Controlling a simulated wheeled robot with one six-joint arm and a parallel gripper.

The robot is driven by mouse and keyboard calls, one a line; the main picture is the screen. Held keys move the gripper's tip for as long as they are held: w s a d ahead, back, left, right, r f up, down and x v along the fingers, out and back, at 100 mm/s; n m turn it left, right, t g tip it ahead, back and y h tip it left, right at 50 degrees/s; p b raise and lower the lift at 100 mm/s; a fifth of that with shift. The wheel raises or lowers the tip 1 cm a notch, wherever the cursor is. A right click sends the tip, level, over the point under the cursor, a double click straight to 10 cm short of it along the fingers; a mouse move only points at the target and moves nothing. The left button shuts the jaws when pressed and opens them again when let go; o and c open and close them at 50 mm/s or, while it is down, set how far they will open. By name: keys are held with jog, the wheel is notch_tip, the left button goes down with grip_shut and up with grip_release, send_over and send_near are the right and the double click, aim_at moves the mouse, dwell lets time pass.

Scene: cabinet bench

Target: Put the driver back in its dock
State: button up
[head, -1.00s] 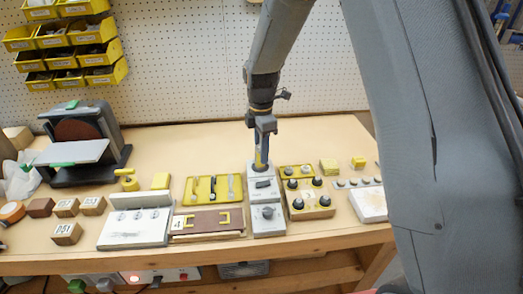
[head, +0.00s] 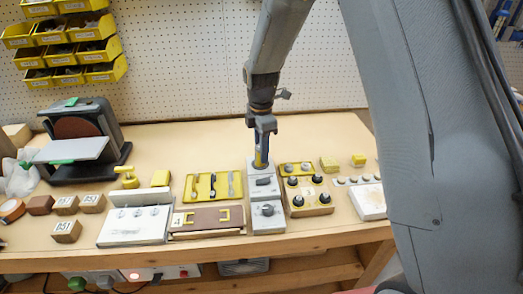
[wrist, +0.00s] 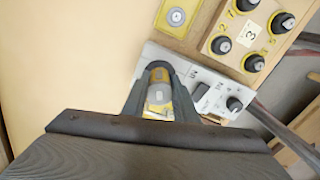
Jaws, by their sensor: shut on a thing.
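Right of the panel is a wooden block with black knobs (head: 310,202). A sander (head: 85,140) stands at the far left. The bench behind the tray is clear.

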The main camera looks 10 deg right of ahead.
jog(key=shift+f, duration=0.1)
dwell(0.3)
jog(key=o, duration=1.3)
jog(key=shift+r+p, duration=2.35)
jog(key=shift+r, duration=1.15)
jog(key=s+d+m+b, duration=0.1)
jog(key=s+d+m, duration=0.2)
jog(key=s+m, duration=0.4)
jog(key=s+d+r+m+t+b, duration=0.1)
jog(key=s+d+m, duration=0.3)
jog(key=s+m, duration=0.3)
jog(key=s+d+m+b, duration=0.1)
jog(key=s+d+m, duration=0.3)
jog(key=s+m, duration=0.3)
jog(key=shift+s+d+r, duration=0.2)
jog(key=shift+s+d, duration=0.05)
jog(key=shift+s, duration=0.7)
